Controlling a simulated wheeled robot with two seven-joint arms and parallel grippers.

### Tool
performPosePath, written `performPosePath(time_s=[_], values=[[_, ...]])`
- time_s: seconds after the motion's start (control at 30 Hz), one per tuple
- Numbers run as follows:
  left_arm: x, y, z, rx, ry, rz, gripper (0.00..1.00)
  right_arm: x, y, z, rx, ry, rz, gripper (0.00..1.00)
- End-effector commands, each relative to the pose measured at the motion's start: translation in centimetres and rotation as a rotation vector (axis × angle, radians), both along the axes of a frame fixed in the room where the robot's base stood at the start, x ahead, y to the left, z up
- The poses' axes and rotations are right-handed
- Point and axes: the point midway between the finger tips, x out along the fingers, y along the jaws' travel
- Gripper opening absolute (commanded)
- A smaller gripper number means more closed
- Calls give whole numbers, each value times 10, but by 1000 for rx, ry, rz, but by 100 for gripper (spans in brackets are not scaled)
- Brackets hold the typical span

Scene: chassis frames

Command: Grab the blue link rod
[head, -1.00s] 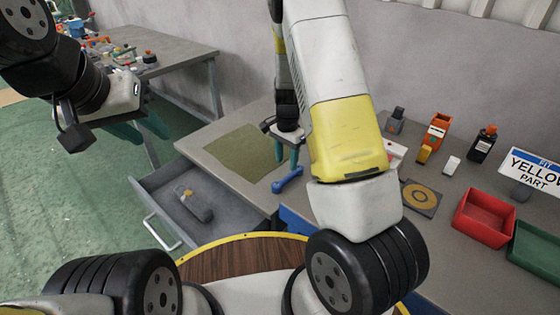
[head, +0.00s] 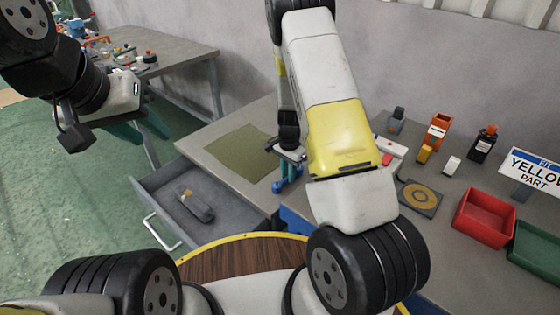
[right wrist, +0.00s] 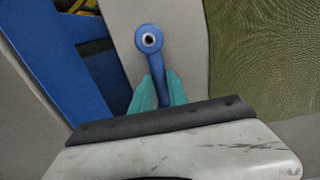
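The blue link rod (head: 279,187) lies low at the front edge of the grey table, left of my right arm. In the right wrist view its ringed end (right wrist: 149,39) points away and its shank runs back between the teal fingers. My right gripper (head: 288,172) is down at the rod, and its fingers (right wrist: 160,88) close in on both sides of the shank. I cannot tell whether the rod is clear of the tabletop. My left gripper (head: 141,130) is raised over the green floor at the left, open and empty, far from the rod.
A green mat (head: 240,150) lies beside the rod. An open drawer (head: 160,190) holding a grey tool (head: 197,205) juts out below. Red (head: 484,216) and green (head: 535,245) bins, bottles and a "yellow part" sign (head: 533,170) stand to the right.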

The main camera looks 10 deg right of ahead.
Motion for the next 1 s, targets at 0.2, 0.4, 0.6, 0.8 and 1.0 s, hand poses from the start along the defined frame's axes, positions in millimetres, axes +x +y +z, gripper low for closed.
performPosePath(time_s=[0.2,0.4,0.6,0.8,1.0], values=[[0,0,0,0,0,0,36,0,0,0,0,0,0,0],[0,0,0,0,0,0,36,0,0,0,1,-1,0,0],[0,0,0,0,0,0,36,1,0,8,0,-1,0,0],[0,0,0,0,0,0,36,1,1,32,2,-4,1,0],[0,0,0,0,0,0,36,-5,38,39,1,-1,7,0]])
